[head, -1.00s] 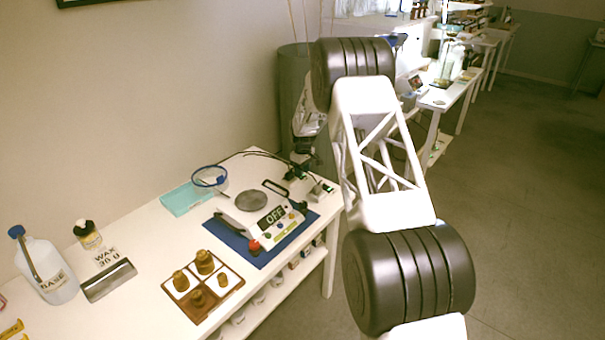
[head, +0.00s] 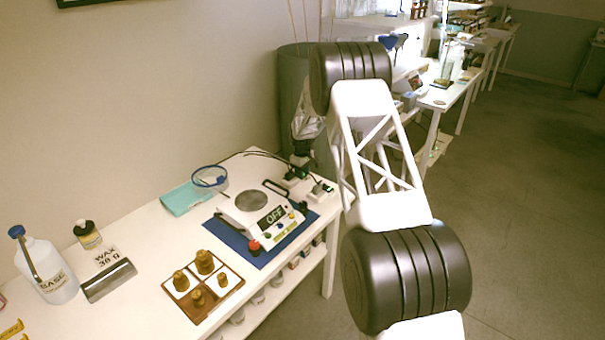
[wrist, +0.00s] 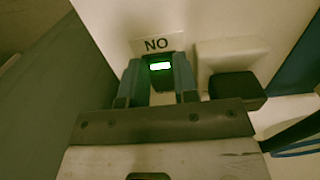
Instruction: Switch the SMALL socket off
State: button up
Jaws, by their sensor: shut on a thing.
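In the wrist view my gripper (wrist: 158,90) has its two blue-grey fingers closed around a small dark block with a lit green face (wrist: 160,66). A white label reading "NO" as seen from here (wrist: 156,44) lies just beyond it. A white socket block with a black plug (wrist: 237,86) is beside it on the right. In the head view my gripper (head: 300,161) is down at the back end of the table, over the sockets. A second white socket (head: 321,191) stands nearer the right edge. Which socket is the small one, I cannot read.
A grey bin (head: 291,85) stands behind the table end.

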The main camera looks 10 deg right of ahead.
jog(key=shift+w+a+r+g+h, duration=0.1)
jog(key=shift+w+a+g+h, duration=0.05)
jog(key=shift+g+h, duration=0.4)
jog(key=shift+w+a+r+g+h, duration=0.1)
jog(key=shift+g+h, duration=0.45)
jog(key=o, duration=0.6)
jog(key=shift+o, duration=0.2)
jog(key=shift+r, duration=0.15)
jog(key=shift+v, duration=3.75)
jog(key=shift+r, duration=0.1)
